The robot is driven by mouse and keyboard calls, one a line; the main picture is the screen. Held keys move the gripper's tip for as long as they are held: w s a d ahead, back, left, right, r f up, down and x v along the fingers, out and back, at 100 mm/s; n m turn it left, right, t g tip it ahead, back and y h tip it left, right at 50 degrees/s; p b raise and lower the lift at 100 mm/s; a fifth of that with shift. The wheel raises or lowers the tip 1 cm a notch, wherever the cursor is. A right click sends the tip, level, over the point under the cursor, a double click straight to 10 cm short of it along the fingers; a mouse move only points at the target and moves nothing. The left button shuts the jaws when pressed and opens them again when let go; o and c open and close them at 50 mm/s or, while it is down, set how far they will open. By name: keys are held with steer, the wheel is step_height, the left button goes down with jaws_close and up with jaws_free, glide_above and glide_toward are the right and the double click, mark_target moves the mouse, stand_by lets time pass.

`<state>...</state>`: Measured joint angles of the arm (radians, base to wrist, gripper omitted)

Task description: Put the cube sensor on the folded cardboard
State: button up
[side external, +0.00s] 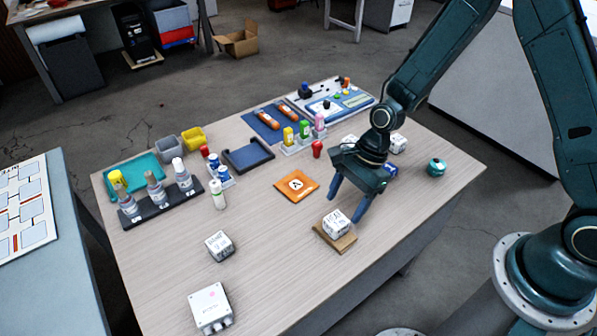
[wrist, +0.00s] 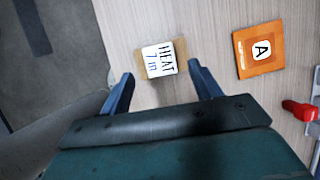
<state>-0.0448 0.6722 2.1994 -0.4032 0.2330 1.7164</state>
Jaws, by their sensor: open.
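A white cube sensor (side external: 336,222) with black lettering rests on the folded cardboard (side external: 345,243) near the table's right front edge. In the wrist view the cube (wrist: 159,60) reads "HEAT" on top, and brown cardboard (wrist: 181,52) shows along its sides. My gripper (side external: 346,205) is open, with its blue fingers pointing down just behind and above the cube. In the wrist view the open fingertips (wrist: 160,72) lie on either side of the cube's near end, apart from it. Nothing is held. Another similar white cube (side external: 219,246) stands farther left on the bare table.
An orange card marked A (side external: 296,185) lies behind the cardboard. A white box (side external: 210,307) stands at the front left. A bottle rack (side external: 158,203), blue tray (side external: 247,155) and small bottles fill the back. A teal round object (side external: 436,167) sits right. The front middle is clear.

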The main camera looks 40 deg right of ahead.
steer(key=v, duration=0.6)
steer(key=shift+d+r, duration=0.1)
stand_by(0.6)
steer(key=s+d+r+n+t+h, duration=0.1)
steer(key=s+d+r+n, duration=0.15)
steer(key=r, duration=0.25)
steer(key=s+d+r+n+t+h, duration=0.1)
steer(key=r+n, duration=0.3)
steer(key=r, duration=0.1)
steer(key=s+d+r+n+t, duration=0.1)
steer(key=s+r+n, duration=0.15)
steer(key=r, duration=0.25)
steer(key=s+d+r+n+t+h, duration=0.2)
steer(key=s+d+r+n, duration=0.2)
steer(key=s+r+n, duration=0.4)
steer(key=s+n, duration=0.1)
steer(key=s, duration=0.3)
steer(key=shift+d+t, duration=0.3)
steer(key=shift+d, duration=0.1)
